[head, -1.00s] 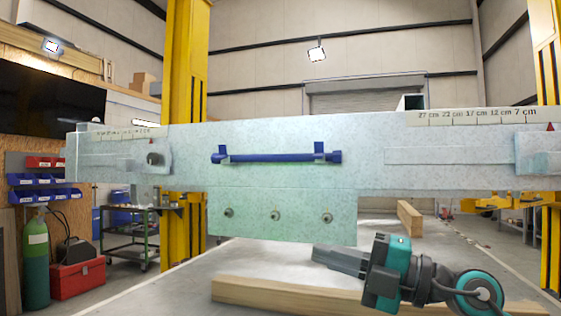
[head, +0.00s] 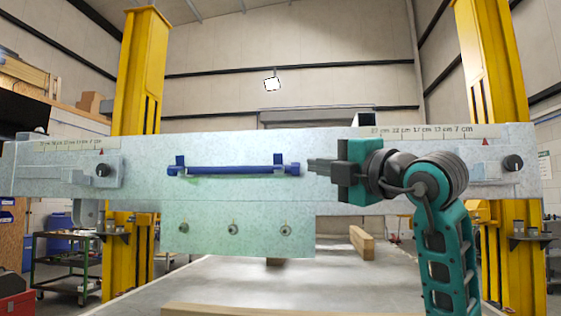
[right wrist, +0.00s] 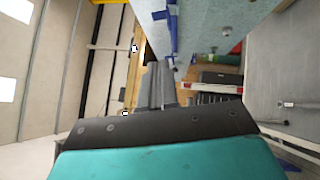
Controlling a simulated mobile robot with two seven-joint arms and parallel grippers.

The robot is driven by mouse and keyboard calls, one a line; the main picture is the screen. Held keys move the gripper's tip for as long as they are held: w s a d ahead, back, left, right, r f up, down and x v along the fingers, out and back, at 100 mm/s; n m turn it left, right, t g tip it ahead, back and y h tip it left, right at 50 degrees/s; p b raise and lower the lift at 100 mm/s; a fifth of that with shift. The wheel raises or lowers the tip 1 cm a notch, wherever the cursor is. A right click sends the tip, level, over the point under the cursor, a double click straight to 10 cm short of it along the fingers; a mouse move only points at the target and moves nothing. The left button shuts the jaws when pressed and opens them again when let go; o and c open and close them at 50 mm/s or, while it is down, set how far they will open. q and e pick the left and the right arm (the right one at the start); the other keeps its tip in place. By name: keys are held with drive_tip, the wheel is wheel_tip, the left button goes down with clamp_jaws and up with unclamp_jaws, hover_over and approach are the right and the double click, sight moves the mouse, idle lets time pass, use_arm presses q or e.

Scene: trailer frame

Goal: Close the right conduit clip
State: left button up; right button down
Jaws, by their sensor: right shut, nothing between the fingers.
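A blue conduit (head: 232,170) lies level along the front of the pale trailer beam. The right conduit clip (head: 294,160) is a blue piece at its right end, with a tab standing up above the conduit. A similar left clip (head: 180,161) stands up at the other end. My right gripper (head: 312,166) is shut and empty, pointing left, just right of the right clip. I cannot tell whether it touches. In the right wrist view, the shut fingers (right wrist: 158,85) point toward the blue conduit (right wrist: 172,35). My left gripper is out of view.
The pale beam (head: 345,190) spans the view, with a lower plate (head: 205,240) carrying several round fittings. Dark knobs (head: 513,163) sit at both beam ends. Yellow posts (head: 140,75) stand behind. Timber (head: 362,243) lies below, and the space before the beam is open.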

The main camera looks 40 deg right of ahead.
drive_tip(key=p, duration=0.3)
approach(277, 157)
drive_tip(key=w+a, duration=0.3)
drive_tip(key=w, duration=0.1)
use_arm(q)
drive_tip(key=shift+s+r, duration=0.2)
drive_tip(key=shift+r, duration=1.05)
use_arm(e)
drive_tip(key=shift+w+d+r, duration=0.15)
drive_tip(key=shift+w+d, duration=0.15)
drive_tip(key=shift+d, duration=0.3)
drive_tip(key=shift+w+d+r, duration=0.2)
drive_tip(key=shift+w+d, duration=0.1)
drive_tip(key=shift+d, duration=0.3)
drive_tip(key=shift+w+d+r, duration=0.15)
drive_tip(key=shift+w+d, duration=0.15)
drive_tip(key=shift+d, duration=0.3)
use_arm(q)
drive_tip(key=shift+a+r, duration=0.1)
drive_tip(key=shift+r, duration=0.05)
